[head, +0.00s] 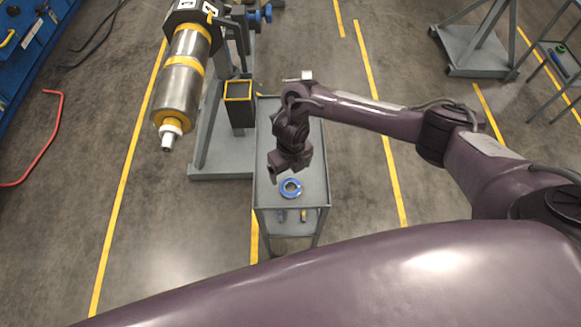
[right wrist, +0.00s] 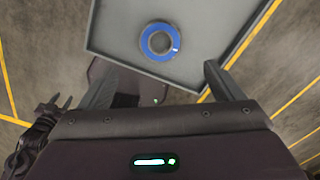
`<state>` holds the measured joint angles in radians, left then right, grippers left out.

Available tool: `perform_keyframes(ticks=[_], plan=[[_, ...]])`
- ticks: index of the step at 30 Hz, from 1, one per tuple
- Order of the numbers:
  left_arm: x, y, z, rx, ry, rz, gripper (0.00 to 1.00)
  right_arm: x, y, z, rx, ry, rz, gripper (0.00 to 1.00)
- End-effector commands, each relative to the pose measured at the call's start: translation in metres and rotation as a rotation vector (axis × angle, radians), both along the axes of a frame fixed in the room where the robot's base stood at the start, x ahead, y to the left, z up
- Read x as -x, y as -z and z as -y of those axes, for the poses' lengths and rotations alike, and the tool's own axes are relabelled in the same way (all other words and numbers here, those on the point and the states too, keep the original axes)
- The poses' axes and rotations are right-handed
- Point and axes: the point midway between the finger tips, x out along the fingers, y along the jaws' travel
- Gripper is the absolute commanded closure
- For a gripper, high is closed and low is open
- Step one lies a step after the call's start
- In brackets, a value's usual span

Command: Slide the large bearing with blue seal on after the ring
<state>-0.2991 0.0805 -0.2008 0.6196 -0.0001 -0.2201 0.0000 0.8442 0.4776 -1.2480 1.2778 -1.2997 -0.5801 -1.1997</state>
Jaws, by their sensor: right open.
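The large bearing with the blue seal (head: 290,195) lies flat near the front end of a grey cart top. It also shows in the right wrist view (right wrist: 146,42), beyond the fingertips. My right gripper (head: 274,174) is open and empty, just above and behind the bearing. Its spread fingers (right wrist: 158,80) frame the near side of the bearing without touching it. The rotor (head: 178,90) juts from its stand at upper left, with a yellow collar and a pale stepped shaft end (head: 170,131). I cannot make out a separate ring on the shaft. A dark claw-like part, probably my left gripper (right wrist: 58,104), shows at lower left in the wrist view.
The grey cart (head: 311,170) has raised edges and a lower shelf with small items. The rotor's grey stand (head: 215,172) and a yellow-rimmed box (head: 238,92) stand left of it. A red hose (head: 45,150) lies at far left. Floor right of the cart is clear.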

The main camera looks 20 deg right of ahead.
Motion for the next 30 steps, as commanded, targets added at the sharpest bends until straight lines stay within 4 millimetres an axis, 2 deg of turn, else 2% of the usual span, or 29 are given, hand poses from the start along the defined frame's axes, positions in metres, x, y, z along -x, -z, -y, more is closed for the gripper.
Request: perform_keyframes(ticks=[8, 24, 30], plan=[[0.000, 0.013, 0.000, 0.000, 0.000, 0.000, 0.60, 0.000, 0.016, 0.002, 0.005, -0.006, -0.004, 0.13], [0.000, 0.080, 0.000, 0.001, -0.001, 0.001, 0.60, -0.001, 0.092, 0.001, 0.003, -0.004, -0.001, 0.13], [0.000, 0.088, 0.000, 0.001, -0.001, 0.001, 0.60, -0.001, 0.100, 0.001, 0.003, -0.004, -0.001, 0.13]])
